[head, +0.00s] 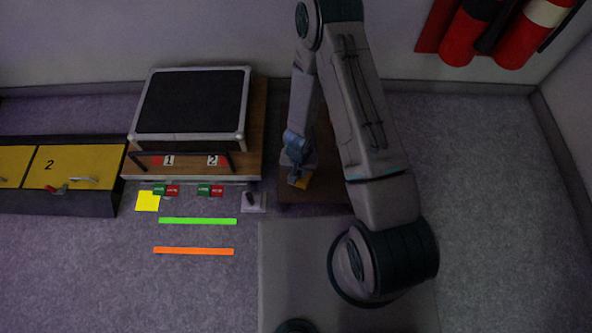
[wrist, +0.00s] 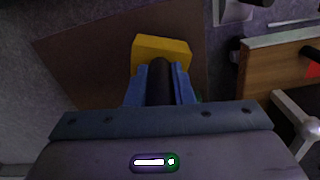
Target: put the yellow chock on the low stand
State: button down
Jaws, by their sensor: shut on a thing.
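The yellow chock (wrist: 162,46) shows just beyond my fingertips in the wrist view, with a dark round post, seemingly its handle, between the blue fingers. My gripper (wrist: 160,82) is shut on it. In the head view my gripper (head: 296,168) points down, with a bit of the yellow chock (head: 303,181) showing under it. Below is a flat brown surface, apparently the low stand (head: 312,196); it also shows in the wrist view (wrist: 85,62). The chock is over the stand; I cannot tell whether it touches. My arm hides part of the stand.
Left of the stand is a wooden bench (head: 258,130) with a black-topped case (head: 192,100). A yellow-fronted cabinet (head: 75,167) stands far left. A yellow square (head: 147,201), a green strip (head: 198,221) and an orange strip (head: 194,251) lie on the floor. Red extinguishers (head: 475,35) hang back right. The right floor is clear.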

jog(key=shift+w+f, duration=0.1)
jog(key=shift+f, duration=0.05)
jog(key=shift+a+f+b, duration=0.2)
jog(key=shift+f+b, duration=1.4)
jog(key=shift+f, duration=0.25)
jog(key=shift+f, duration=0.2)
jog(key=c, duration=1.3)
grip_release()
jog(key=shift+o, duration=0.2)
jog(key=shift+r, duration=0.1)
notch_tip(320, 180, up, 12)
jog(key=p, duration=0.5)
jog(key=shift+r, duration=0.15)
